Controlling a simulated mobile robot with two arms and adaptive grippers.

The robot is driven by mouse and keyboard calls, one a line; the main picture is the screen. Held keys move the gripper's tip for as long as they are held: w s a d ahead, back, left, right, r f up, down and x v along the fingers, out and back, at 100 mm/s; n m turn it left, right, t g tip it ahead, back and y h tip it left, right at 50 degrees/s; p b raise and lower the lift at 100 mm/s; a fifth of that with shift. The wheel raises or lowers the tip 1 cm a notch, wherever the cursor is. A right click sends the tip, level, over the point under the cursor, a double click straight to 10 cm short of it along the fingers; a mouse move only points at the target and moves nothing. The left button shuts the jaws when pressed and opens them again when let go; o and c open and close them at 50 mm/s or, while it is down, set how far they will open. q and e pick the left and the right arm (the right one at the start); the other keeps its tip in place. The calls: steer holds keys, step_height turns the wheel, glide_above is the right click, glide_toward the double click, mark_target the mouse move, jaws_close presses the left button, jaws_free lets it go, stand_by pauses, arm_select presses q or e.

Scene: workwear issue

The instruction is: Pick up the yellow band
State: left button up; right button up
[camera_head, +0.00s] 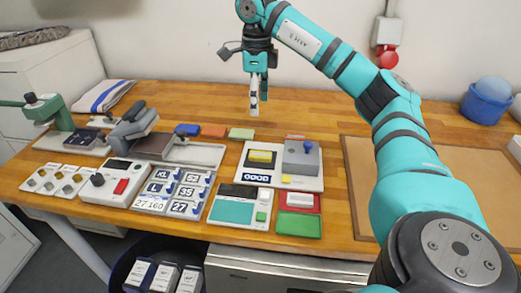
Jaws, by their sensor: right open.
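A yellow block-like piece (262,157), which may be the yellow band, lies on a white board (237,164) at the middle of the table, above a blue "GOOD" label (256,177). A smaller yellow bit (286,178) shows at the board's right part; I cannot tell what it is. My right gripper (259,104) points down above the back of the table. My left gripper is not in view.
A grey block with a blue knob (301,158) stands on the board's right side. Blue, orange and green pads (241,134) lie behind. Red and green trays (299,224) are in front. Size tiles (174,193) and a green press (47,112) stand left. The back middle is clear.

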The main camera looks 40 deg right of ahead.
steer(key=b, duration=0.3)
glide_above(258, 154)
step_height(258, 154, down, 8)
step_height(258, 154, down, 3)
steer(key=shift+s+a+f+p, duration=0.1)
steer(key=shift+a+p, duration=0.05)
steer(key=shift+p, duration=0.3)
steer(key=shift+d+f+p, duration=0.15)
steer(key=shift+f+p, duration=0.1)
steer(key=shift+f, duration=1.25)
steer(key=shift+d+f+p, duration=0.1)
steer(key=shift+f+p, duration=0.1)
steer(key=shift+f, duration=1.25)
steer(key=shift+c, duration=0.3)
steer(key=c, duration=0.9)
steer(key=shift+c, duration=0.2)
steer(key=shift+r, duration=0.2)
